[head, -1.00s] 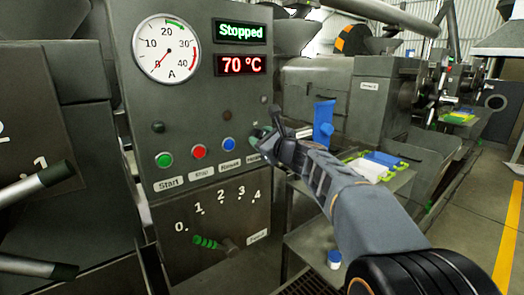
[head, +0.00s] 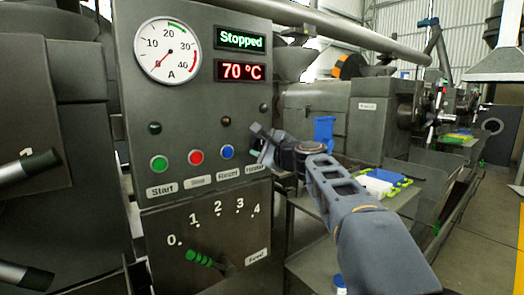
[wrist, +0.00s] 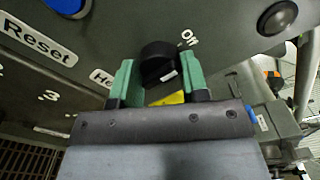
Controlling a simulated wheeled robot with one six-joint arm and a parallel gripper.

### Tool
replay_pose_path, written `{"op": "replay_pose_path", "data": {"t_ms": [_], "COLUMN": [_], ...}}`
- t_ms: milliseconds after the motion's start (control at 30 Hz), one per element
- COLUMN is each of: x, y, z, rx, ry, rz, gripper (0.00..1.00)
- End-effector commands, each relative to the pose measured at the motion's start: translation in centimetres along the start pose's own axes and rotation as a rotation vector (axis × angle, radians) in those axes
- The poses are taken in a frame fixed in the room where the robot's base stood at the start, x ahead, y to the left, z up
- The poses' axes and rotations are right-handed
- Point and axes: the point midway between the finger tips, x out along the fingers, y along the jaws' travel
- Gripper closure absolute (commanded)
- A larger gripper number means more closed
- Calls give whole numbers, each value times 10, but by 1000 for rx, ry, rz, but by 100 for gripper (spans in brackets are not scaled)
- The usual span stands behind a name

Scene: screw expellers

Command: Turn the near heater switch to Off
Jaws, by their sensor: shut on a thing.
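The near heater switch is a round black knob (wrist: 158,58) on the grey control panel, seen in the wrist view. A white mark shows on its lower right part, and the printed word Off (wrist: 188,38) is at its upper right. The mark does not point at Off. My gripper (wrist: 160,82) has one green finger pad on each side of the knob and is shut on it. In the head view my gripper (head: 262,148) is at the panel's right edge, just above the Heater label (head: 256,169), and hides the knob.
Left of the switch are the blue Reset (head: 228,152), red Stop (head: 196,156) and green Start (head: 159,163) buttons. The display (head: 240,39) reads Stopped, above 70 °C. A green-handled feed lever (head: 200,257) sits below. A bench with trays (head: 380,182) stands right.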

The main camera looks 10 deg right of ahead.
Motion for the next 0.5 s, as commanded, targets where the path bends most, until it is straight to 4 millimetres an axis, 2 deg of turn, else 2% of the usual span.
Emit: {"op": "replay_pose_path", "data": {"t_ms": [467, 500], "x": [0, 0], "y": [0, 0], "z": [0, 0], "rx": [-16, -16], "ry": [0, 0], "rz": [2, 2], "gripper": [82, 56]}}
